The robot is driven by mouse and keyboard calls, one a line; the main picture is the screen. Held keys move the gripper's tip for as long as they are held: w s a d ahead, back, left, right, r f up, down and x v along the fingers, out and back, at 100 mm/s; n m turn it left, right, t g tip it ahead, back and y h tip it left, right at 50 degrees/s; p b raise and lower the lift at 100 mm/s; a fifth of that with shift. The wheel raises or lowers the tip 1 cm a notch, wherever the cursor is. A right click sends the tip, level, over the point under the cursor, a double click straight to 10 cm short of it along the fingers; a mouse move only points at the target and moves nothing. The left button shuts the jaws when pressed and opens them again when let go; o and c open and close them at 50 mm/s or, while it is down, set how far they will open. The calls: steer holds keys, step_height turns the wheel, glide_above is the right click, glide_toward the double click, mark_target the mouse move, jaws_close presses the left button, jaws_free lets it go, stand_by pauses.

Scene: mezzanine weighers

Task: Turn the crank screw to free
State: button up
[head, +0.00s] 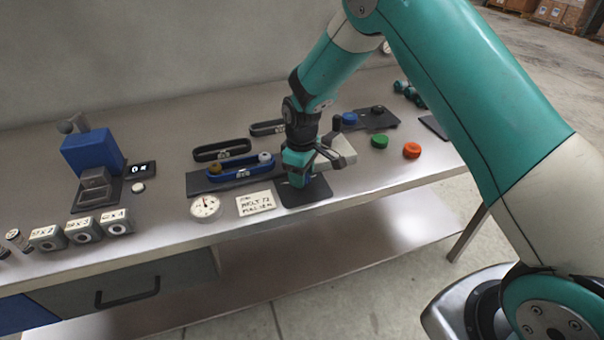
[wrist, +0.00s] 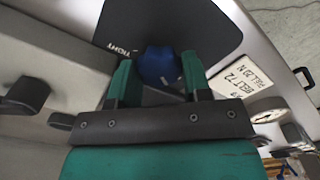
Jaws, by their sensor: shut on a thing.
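My gripper (head: 297,180) points down over a dark plate (head: 313,194) near the bench's front edge. In the wrist view its two green fingers (wrist: 160,82) stand either side of a blue rounded knob (wrist: 160,62), and my gripper is shut on it. The knob appears to be the crank's handle; the screw itself and the crank arm are not clearly visible. The dark plate (wrist: 190,18) carries a white word that seems to read TIGHT, just left of the knob. A pale grey block (head: 342,152) stands right behind my gripper; it also fills the left of the wrist view (wrist: 50,75).
A dial (head: 205,207) and a belt note card (head: 256,203) lie at the front. Green (head: 379,141) and orange (head: 411,150) knobs stand right. A blue scale (head: 92,153) stands far left.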

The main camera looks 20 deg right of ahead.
steer(key=shift+n, duration=0.3)
stand_by(0.4)
steer(key=o, duration=0.9)
steer(key=shift+r, duration=0.1)
step_height(320, 180, up, 17)
steer(key=shift+r+b, duration=0.15)
steer(key=shift+b, duration=0.95)
steer(key=s+a+r+m+y, duration=0.1)
steer(key=s, duration=0.9)
steer(key=s+a+r+y, duration=0.1)
steer(key=s+a+r, duration=0.1)
steer(key=s, duration=0.8)
steer(key=s+a+r+m+y, duration=0.1)
steer(key=s+r+y, duration=0.1)
steer(key=s, duration=0.9)
steer(key=shift+a+r+m, duration=0.2)
steer(key=shift+r+m, duration=0.05)
steer(key=shift+m, duration=0.05)
